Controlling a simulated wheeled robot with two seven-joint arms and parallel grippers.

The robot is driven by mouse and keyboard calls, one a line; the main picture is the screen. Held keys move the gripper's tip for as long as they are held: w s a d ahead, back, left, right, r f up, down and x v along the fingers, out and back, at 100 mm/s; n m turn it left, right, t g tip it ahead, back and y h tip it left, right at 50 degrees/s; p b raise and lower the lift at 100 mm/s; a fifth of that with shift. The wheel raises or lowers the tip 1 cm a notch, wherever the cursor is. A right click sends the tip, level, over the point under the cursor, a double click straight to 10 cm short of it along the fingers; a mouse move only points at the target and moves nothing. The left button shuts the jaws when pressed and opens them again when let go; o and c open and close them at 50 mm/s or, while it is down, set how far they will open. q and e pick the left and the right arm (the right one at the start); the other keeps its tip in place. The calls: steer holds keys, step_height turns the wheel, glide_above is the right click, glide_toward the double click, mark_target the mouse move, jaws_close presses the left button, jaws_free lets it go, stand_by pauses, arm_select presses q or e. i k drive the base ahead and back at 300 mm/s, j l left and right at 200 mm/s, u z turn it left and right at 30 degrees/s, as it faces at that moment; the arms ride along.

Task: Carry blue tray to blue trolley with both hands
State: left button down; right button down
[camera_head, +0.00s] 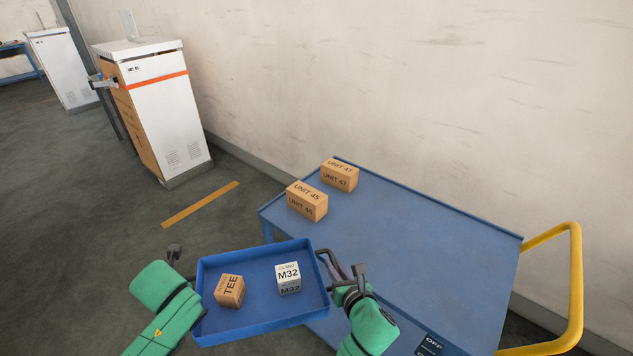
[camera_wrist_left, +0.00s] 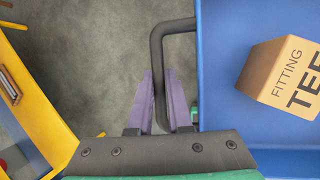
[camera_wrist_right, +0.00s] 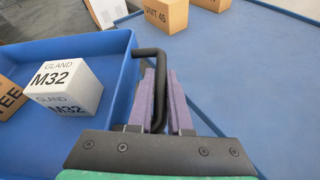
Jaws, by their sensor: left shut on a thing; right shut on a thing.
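The blue tray (camera_head: 255,319) is held in front of me, with a brown TEE box (camera_head: 230,290) and a white M32 box (camera_head: 288,278) inside. My left gripper (camera_wrist_left: 162,98) is shut on the tray's black handle (camera_wrist_left: 155,50) at its left end. My right gripper (camera_wrist_right: 160,98) is shut on the other black handle (camera_wrist_right: 137,53) at its right end. In the head view my right gripper (camera_head: 340,275) shows beside the tray, over the trolley's near left part. The blue trolley (camera_head: 430,235) has a flat top and a yellow push handle (camera_head: 577,290) at right.
Two brown boxes, UNIT 45 (camera_head: 307,201) and UNIT 47 (camera_head: 340,175), stand at the trolley's far left end. The middle of its top is bare. A white and orange cabinet (camera_head: 165,115) stands at the back left by the wall. A yellow frame (camera_wrist_left: 30,110) shows in the left wrist view.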

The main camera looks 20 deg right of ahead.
mark_target(422, 245)
steer(key=i+z, duration=0.15)
steer(key=z, duration=0.25)
steer(key=i+z, duration=0.2)
steer(key=z, duration=0.25)
steer(key=i+z, duration=0.2)
steer(key=z, duration=0.2)
steer(key=i+j+z, duration=0.1)
steer(key=z, duration=0.3)
steer(key=i+z, duration=0.15)
steer(key=i+j, duration=0.05)
steer(key=i, duration=0.05)
